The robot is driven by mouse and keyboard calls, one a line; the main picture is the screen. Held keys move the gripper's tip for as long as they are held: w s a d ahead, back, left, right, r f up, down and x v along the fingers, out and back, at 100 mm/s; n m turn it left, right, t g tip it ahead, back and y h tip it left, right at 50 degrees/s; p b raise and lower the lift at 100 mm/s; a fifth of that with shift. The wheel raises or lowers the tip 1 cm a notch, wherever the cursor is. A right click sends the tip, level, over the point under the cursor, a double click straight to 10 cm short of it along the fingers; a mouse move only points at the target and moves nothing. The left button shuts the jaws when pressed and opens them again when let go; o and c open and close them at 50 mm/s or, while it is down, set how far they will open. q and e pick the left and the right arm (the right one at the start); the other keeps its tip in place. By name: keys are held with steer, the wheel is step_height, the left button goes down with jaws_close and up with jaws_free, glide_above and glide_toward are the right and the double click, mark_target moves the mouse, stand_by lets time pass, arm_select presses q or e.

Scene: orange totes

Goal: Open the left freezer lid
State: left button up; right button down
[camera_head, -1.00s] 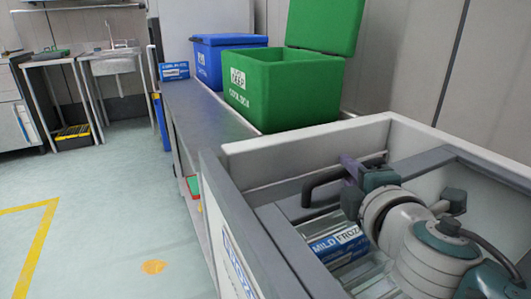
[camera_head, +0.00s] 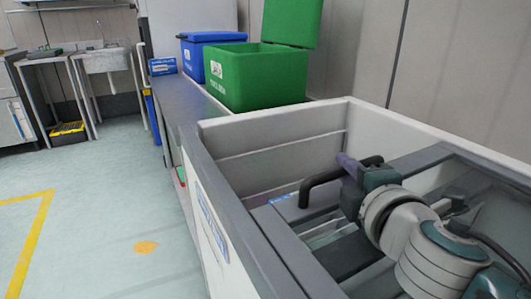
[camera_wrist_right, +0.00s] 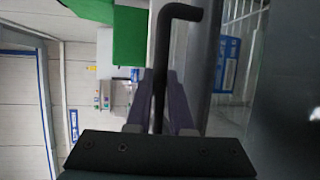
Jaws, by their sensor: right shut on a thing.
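The white chest freezer (camera_head: 275,121) fills the lower right of the head view. Its grey-framed glass sliding lid (camera_head: 283,238) lies level, with a black bar handle (camera_head: 318,187) near its far edge. An open gap shows between that edge and the freezer's far wall. My right gripper (camera_head: 350,165) has its purple fingers shut on the handle. In the right wrist view the handle (camera_wrist_right: 173,15) runs between the fingers of my gripper (camera_wrist_right: 161,100). My arm hides part of the lid. My left gripper is out of view.
A green cool box (camera_head: 257,82) with its lid up and a blue box (camera_head: 206,58) stand on the grey counter (camera_head: 182,98) beyond the freezer. A sink (camera_head: 107,62) is at the back left. The floor at left is clear.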

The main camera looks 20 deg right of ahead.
steer(key=c, duration=1)
jaws_free()
steer(key=shift+w, duration=0.1)
steer(key=shift+o, duration=1)
steer(key=v, duration=0.9)
steer(key=shift+f, duration=0.15)
steer(key=shift+s+a+r, duration=0.2)
steer(key=shift+s, duration=0.3)
